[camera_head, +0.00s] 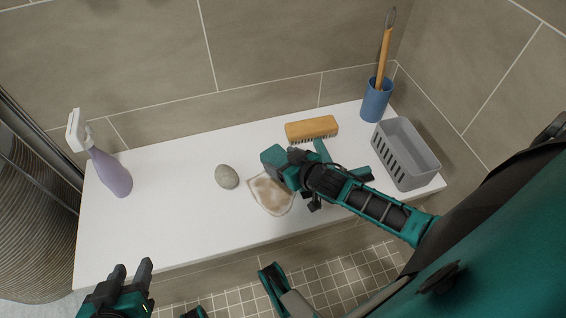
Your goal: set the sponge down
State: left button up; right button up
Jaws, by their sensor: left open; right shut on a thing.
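A teal block (274,159), which I take to be the sponge, is at the tip of my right gripper (288,168). The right gripper is shut on it, low over the white bench (170,215). The block overlaps the upper edge of a beige cloth (271,197) with brown stains. Whether the block touches the cloth or bench cannot be told, as the gripper hides part of both. My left gripper (131,270) is open and empty at the lower left, by the bench's front edge.
A grey stone (227,176) lies left of the cloth. A wooden brush (312,129) lies behind the gripper. A grey basket (405,155) and a blue cup (376,101) stand at the right, a purple spray bottle (111,172) at the left. The bench's left-middle is clear.

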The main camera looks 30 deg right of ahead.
jog(key=shift+r, duration=0.1)
jog(key=shift+f, duration=0.2)
jog(key=o, duration=1.1)
